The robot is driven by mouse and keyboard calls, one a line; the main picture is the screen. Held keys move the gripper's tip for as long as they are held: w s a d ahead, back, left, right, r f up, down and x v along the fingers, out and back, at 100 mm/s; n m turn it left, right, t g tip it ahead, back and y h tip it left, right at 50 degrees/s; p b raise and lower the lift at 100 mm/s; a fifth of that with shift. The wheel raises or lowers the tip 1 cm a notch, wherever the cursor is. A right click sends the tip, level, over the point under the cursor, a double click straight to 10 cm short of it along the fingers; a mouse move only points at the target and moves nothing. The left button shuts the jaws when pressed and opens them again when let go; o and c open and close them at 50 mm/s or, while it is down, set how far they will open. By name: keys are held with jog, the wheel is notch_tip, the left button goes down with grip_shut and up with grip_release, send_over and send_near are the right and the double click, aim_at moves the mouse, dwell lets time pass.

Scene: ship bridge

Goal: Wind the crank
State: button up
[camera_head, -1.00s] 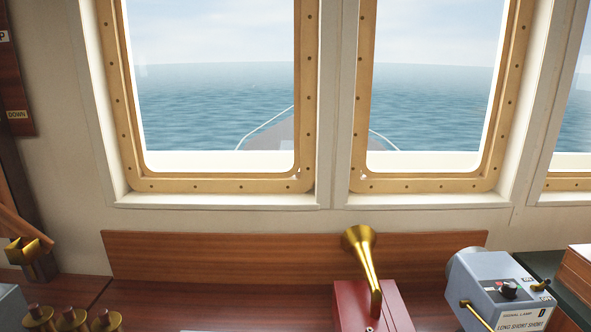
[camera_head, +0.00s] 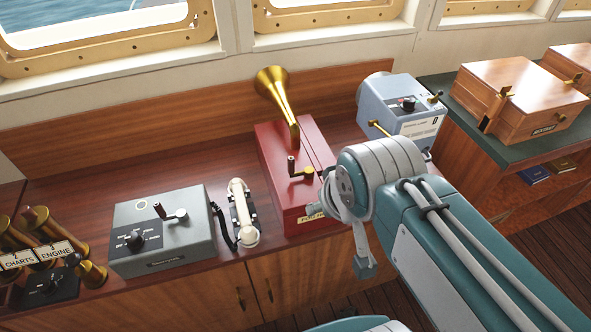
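A red box (camera_head: 276,170) with a brass horn (camera_head: 275,92) stands on the wooden counter. A small crank (camera_head: 300,169) with a dark upright knob and a brass arm is on it. A grey box (camera_head: 165,245) to the left also carries a crank (camera_head: 171,214) with a dark knob. The frames do not tell which crank is meant. My arm reaches in from the lower right, its joint just right of the red box. My gripper (camera_head: 364,267) seems to hang below that joint, apart from both cranks; its fingers are not clear.
A cream handset (camera_head: 242,213) with a dark cord lies between the boxes. A blue-grey signal lamp (camera_head: 402,106) stands behind my arm. Brass voice pipes (camera_head: 45,240) are at the left. Wooden boxes (camera_head: 522,95) stand on the right counter (camera_head: 470,117). Bare counter shows behind the grey box.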

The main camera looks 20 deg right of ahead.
jog(key=g, duration=0.6)
send_over(291, 158)
jog(key=shift+f, duration=0.85)
jog(key=shift+w+f, duration=0.1)
jog(key=shift+f, duration=5)
grip_shut()
